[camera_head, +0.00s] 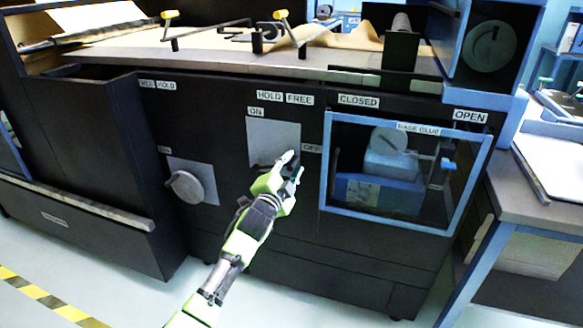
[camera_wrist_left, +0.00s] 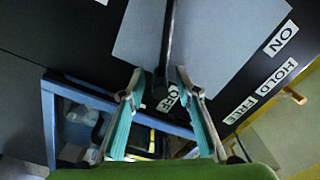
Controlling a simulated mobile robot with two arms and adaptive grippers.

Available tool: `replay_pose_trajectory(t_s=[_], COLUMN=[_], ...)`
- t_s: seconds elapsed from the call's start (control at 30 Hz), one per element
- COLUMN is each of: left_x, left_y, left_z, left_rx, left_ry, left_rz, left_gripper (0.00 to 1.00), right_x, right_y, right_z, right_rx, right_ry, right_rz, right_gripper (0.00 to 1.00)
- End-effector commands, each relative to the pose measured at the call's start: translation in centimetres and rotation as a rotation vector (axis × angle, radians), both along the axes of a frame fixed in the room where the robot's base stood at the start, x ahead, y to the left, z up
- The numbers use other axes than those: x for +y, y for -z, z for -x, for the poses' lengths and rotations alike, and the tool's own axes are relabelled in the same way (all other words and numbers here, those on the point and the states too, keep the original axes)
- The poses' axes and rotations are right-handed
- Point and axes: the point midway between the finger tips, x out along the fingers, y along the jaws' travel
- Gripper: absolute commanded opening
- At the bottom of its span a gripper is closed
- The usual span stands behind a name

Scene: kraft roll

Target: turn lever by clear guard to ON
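The lever is a dark bar (camera_wrist_left: 167,40) on a grey plate (camera_head: 262,130), which also shows in the left wrist view (camera_wrist_left: 215,45). Its end points toward the OFF label (camera_head: 311,148); the ON label (camera_head: 256,111) is above the plate. My left gripper (camera_head: 291,163) is in front of the plate's lower right and hides most of the lever in the head view. In the left wrist view its fingers (camera_wrist_left: 160,85) are open on either side of the lever's end, with gaps showing. The clear guard (camera_head: 345,150) seems to be the blue-framed window to the right. My right gripper is not in view.
A round grey knob (camera_head: 188,187) on another plate is to the lower left. A cabinet (camera_head: 130,170) juts out at the left. Yellow-tipped handles (camera_head: 282,16) stand on the bench top. A side table (camera_head: 535,190) is at the right. Open floor lies in front.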

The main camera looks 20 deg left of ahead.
Motion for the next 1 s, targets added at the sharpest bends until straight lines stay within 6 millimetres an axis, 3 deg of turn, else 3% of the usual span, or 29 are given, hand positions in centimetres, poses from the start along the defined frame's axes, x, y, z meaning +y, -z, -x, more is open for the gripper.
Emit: replay_pose_trajectory(t_s=[0.17, 0.3, 0.77, 1.0], left_x=[0.0, 0.0, 0.1, 0.3], left_y=[0.0, 0.0, -0.4, -0.8], left_z=[0.0, 0.0, 0.0, 0.0], left_rx=[0.0, 0.0, 0.001, 0.0], left_ry=[0.0, 0.0, -0.001, -0.001], left_rz=[0.0, 0.0, 0.024, 0.048], left_gripper=[0.3, 0.0, 0.0, 0.0], right_x=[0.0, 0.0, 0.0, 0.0], right_y=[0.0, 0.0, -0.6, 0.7], right_z=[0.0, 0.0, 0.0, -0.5], right_rx=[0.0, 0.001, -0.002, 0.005], right_ry=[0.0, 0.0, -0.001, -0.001], right_rz=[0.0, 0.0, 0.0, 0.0], right_gripper=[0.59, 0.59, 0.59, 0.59])
